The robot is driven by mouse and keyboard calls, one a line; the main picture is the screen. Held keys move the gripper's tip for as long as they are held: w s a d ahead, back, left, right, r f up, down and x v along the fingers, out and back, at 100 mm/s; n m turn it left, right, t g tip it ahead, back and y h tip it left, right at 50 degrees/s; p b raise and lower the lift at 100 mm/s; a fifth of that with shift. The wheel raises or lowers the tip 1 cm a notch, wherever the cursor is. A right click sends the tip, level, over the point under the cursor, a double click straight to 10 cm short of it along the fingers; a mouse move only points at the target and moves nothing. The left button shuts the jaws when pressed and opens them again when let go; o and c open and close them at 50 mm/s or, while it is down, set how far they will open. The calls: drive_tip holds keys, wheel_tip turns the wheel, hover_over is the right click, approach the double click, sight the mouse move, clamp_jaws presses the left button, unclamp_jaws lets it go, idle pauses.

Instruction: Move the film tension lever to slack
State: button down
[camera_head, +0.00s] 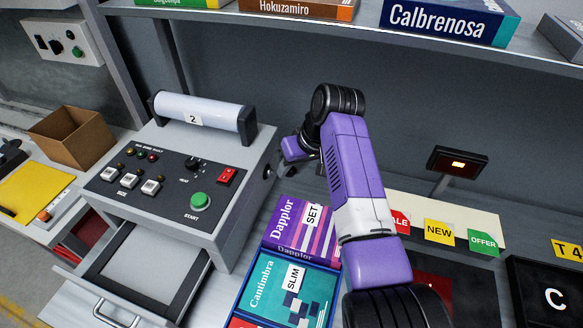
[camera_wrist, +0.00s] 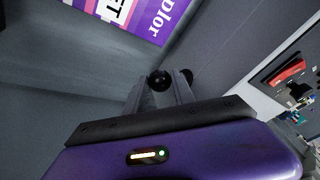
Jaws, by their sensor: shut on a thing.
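The film wrapping machine (camera_head: 185,165) is a grey box with a white film roll (camera_head: 197,110) on top. A dark round fitting (camera_head: 268,172) sits on its right side, and the film tension lever seems to be there, mostly hidden by my gripper. In the wrist view a black ball knob (camera_wrist: 159,80), which looks like the lever's end, sits at the tips of my gripper (camera_wrist: 163,88). My gripper is shut on this knob. In the head view my gripper (camera_head: 285,168) is beside the machine's right side, and its fingers are hard to make out.
An open drawer (camera_head: 145,265) juts from the machine's front. A shelf (camera_head: 350,38) with books runs overhead. A small display on a post (camera_head: 457,162) and sale cards (camera_head: 438,232) are at the right.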

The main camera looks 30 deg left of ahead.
drive_tip(key=c, duration=1.1)
unclamp_jaws()
drive_tip(key=shift+o, duration=0.2)
drive_tip(key=b+v, duration=0.1)
drive_tip(key=v, duration=0.6)
drive_tip(key=shift+d+r, duration=0.2)
drive_tip(key=shift+r, duration=0.15)
drive_tip(key=shift+w, duration=0.1)
